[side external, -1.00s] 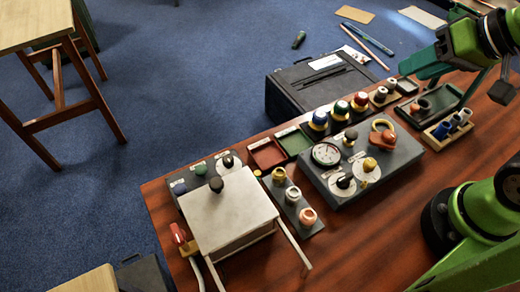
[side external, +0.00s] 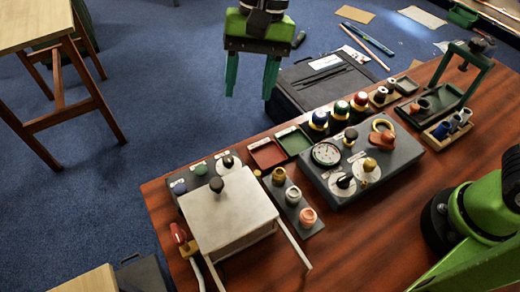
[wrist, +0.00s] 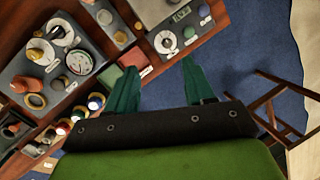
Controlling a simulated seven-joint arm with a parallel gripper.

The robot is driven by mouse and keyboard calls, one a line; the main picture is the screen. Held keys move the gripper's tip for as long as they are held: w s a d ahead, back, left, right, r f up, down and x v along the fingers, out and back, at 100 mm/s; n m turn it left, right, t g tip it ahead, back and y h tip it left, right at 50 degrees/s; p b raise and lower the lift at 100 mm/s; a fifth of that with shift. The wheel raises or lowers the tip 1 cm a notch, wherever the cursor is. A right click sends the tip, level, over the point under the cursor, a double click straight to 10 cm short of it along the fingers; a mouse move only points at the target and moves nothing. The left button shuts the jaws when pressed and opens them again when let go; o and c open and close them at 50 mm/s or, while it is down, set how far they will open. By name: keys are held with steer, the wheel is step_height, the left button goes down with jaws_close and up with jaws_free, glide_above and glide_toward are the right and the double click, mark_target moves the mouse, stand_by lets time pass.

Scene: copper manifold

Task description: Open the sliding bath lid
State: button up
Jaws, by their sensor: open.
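The bath lid (side external: 218,207) is a flat pale metal plate with a dark round knob (side external: 216,184) near its far edge. It covers the box-shaped bath (side external: 246,240) at the near left of the table, and two rails (side external: 293,246) stick out toward the front. My gripper (side external: 250,92) is open and empty, high above and behind the lid, its two teal fingers pointing down. In the wrist view my gripper (wrist: 155,80) has its fingers apart over the table's far edge. A pale corner of the lid (wrist: 150,10) seems to show at that view's top.
A gauge panel (side external: 375,165) stands right of the bath, with a strip of capped fittings (side external: 292,198) between them. A red-handled valve (side external: 180,235) is at the bath's left. Red and green trays (side external: 267,153) lie behind.

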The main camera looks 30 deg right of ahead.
mark_target(216, 183)
steer(key=a+r+m+g, duration=0.2)
steer(key=a+m, duration=0.2)
steer(key=a, duration=0.1)
steer(key=x, duration=1.6)
steer(key=shift+s+a, duration=0.35)
steer(key=shift+s, duration=0.05)
steer(key=shift+c, duration=0.5)
jaws_close()
